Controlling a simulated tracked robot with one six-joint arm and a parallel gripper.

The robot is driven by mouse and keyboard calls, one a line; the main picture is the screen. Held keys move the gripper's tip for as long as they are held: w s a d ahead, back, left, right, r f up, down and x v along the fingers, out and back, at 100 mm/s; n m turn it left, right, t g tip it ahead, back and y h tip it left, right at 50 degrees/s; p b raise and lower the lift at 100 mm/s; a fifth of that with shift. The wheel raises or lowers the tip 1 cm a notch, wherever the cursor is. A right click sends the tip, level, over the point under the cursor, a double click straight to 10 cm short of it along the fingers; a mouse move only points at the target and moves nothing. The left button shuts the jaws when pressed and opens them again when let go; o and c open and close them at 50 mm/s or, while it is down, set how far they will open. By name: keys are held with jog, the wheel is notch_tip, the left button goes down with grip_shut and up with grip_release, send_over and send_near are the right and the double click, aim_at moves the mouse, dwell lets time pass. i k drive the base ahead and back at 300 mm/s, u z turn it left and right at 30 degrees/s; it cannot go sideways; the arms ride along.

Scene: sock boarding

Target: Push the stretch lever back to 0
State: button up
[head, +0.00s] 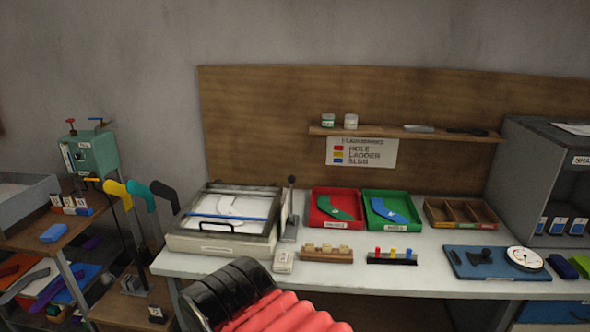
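A lever with a black knob (291,180) stands roughly upright on a grey base at the right side of the pale press box (222,246). A blue board (465,272) at the right end of the bench carries a black fitting (487,255) and a round white dial (525,258). No label that I can read marks which is the stretch lever, and no 0 mark is legible. The dial's reading is too small to tell. My gripper is not in view. A black and red ridged part, seemingly my arm, fills the bottom centre in front of the bench.
On the white bench (400,283) stand a red tray (319,223), a green tray (395,222), a wooden compartment box (462,213) and two small peg racks. A green machine (92,153) and coloured sock forms (117,192) stand left. Bare bench shows before the racks.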

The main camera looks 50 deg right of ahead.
aim_at(290, 179)
jog(key=z, duration=0.35)
jog(key=i, duration=0.7)
jog(key=z, duration=0.95)
jog(key=i, duration=0.75)
jog(key=z, duration=0.4)
